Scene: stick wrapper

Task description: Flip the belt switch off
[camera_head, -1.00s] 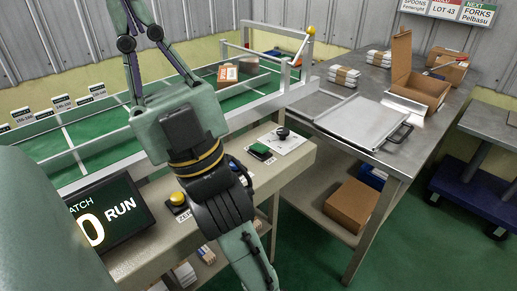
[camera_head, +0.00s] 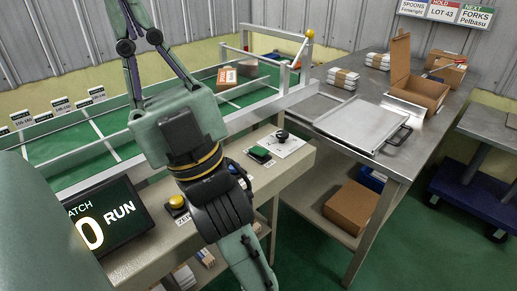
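A black knob-topped switch (camera_head: 282,135) stands on a pale plate near the right end of the beige control ledge (camera_head: 228,208). It looks like the belt switch; its label is too small to read and its on or off side cannot be told. A green button (camera_head: 260,153) sits left of it and a yellow button (camera_head: 177,202) further left. The belt (camera_head: 60,143) is green with white cross lines. My gripper (camera_head: 140,40) is in the foreground, pointing up the picture, apart from the switch. Its fingertips are cut off by the top edge. I see nothing held.
A display (camera_head: 108,215) reading "RUN" stands at the ledge's left. Small cartons (camera_head: 227,78) lie at the belt's far right end. A steel table (camera_head: 400,165) at right carries a metal tray (camera_head: 362,122), wrapped stacks and an open box (camera_head: 418,88). Green floor shows at lower right.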

